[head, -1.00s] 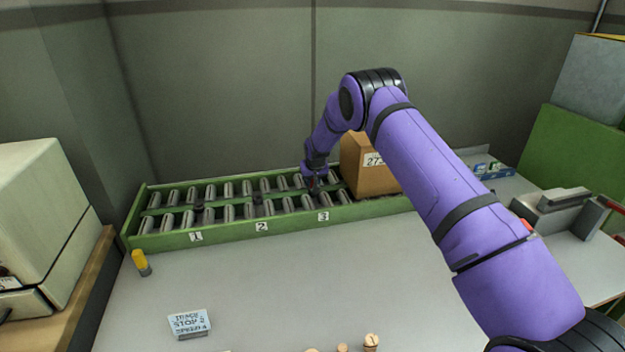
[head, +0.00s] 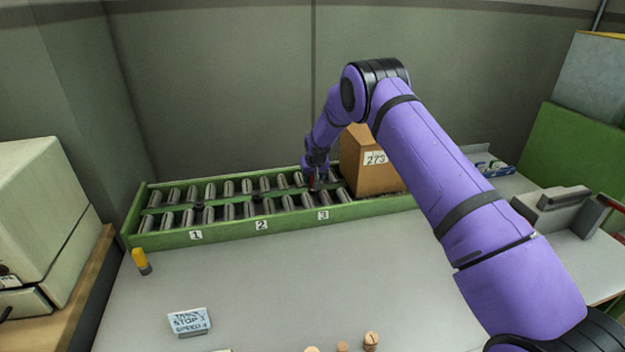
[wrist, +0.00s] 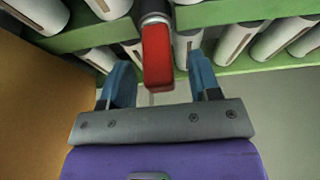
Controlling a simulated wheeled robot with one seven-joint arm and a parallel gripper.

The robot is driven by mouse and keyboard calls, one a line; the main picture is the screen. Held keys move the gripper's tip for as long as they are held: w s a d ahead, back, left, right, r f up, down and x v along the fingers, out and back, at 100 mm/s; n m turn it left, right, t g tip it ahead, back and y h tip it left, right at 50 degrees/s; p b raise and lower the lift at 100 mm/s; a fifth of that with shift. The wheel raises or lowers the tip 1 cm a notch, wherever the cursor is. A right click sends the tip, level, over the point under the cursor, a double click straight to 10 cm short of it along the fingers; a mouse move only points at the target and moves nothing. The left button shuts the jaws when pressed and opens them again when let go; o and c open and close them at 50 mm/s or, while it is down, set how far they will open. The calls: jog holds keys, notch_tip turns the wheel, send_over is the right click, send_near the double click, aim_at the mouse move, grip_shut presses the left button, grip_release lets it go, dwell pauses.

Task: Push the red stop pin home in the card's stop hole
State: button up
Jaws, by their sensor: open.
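The red stop pin (wrist: 157,55) stands at the rail of the roller conveyor (head: 178,239), by label 3 (head: 323,215). In the wrist view its red handle lies between my two blue fingers, with a gap on each side. A grey collar shows at its far end; how deep it sits in the hole is hidden. My gripper (wrist: 160,75) is open around the handle; in the head view the gripper (head: 314,183) is small and low over the rollers. The card (head: 189,322) lies at the front left; it appears to read stop 3, speed 4.
A cardboard box (head: 372,168) marked 273 stands on the conveyor just right of my gripper. Labels 1 (head: 196,235) and 2 (head: 262,226) mark the other stops. A yellow-topped item (head: 141,261) and several corks (head: 371,341) are on the table, whose middle is clear.

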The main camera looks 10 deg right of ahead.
jog(key=v, duration=0.9)
jog(key=s+d+r, duration=0.2)
jog(key=s+r, duration=0.9)
jog(key=r, duration=0.4)
jog(key=s+d+r, duration=0.2)
jog(key=s+r, duration=0.9)
jog(key=r, duration=0.4)
jog(key=s+d+r, duration=0.1)
jog(key=s, duration=1.7)
jog(key=s+d+r, duration=0.2)
jog(key=s, duration=1.7)
jog(key=shift+r+t, duration=0.15)
jog(key=shift+t, duration=0.15)
